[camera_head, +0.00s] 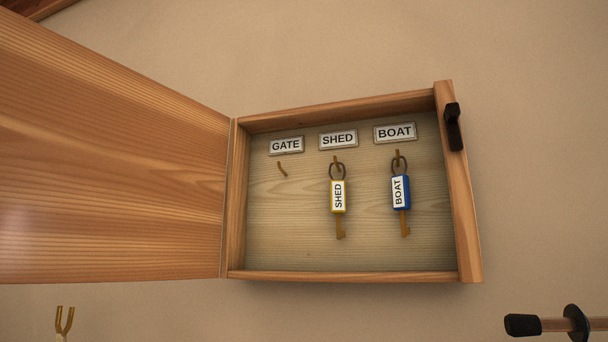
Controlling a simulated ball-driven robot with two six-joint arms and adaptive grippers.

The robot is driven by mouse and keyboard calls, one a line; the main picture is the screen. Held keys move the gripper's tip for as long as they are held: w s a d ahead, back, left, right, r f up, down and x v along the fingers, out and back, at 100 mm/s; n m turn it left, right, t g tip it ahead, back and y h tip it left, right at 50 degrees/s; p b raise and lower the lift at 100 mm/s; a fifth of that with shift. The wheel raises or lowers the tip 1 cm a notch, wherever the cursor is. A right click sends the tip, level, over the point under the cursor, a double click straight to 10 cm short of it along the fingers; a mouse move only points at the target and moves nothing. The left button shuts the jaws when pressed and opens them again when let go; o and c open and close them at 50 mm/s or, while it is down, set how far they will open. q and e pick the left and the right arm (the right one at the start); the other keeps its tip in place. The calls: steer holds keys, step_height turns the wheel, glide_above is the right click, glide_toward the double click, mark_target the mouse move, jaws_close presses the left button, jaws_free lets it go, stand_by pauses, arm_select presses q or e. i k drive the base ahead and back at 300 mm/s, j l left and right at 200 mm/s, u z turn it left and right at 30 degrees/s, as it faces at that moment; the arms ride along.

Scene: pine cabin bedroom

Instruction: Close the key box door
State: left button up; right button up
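The wooden key box (355,276) is fixed to the wall in the middle of the camera_head view. Its wooden door (110,160) stands wide open, swung out to the left on the box's left edge. Inside, a key with a yellow SHED tag (338,196) and a key with a blue BOAT tag (400,192) hang on hooks. The hook under the GATE label (286,146) is empty. A dark latch (453,127) sits on the right side of the frame. Neither of my grippers shows.
A rod with a black tip and black disc (577,323) reaches in at the lower right. A small brass two-pronged piece (64,321) shows at the lower left. A wooden corner (35,7) shows at the top left. The wall right of the box is bare.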

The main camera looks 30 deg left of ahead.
mark_target(109, 172)
steer(key=k+j, duration=0.2)
steer(key=k, duration=0.15)
steer(key=k+j+z, duration=0.1)
steer(key=k, duration=0.25)
steer(key=k+j, duration=0.1)
steer(key=j, duration=0.35)
steer(key=k+j+z, duration=0.1)
steer(key=j, duration=0.3)
steer(key=k+j+z, duration=0.1)
steer(key=j, duration=0.35)
steer(key=k+j, duration=0.15)
steer(key=j, duration=0.25)
steer(key=k+j+z, duration=0.1)
steer(key=j, duration=0.3)
steer(key=k+j, duration=0.15)
steer(key=j, duration=0.3)
steer(key=k+j+z, duration=0.1)
steer(key=j, duration=0.3)
steer(key=k+j, duration=0.2)
steer(key=j, duration=0.15)
steer(key=i+j+z, duration=0.05)
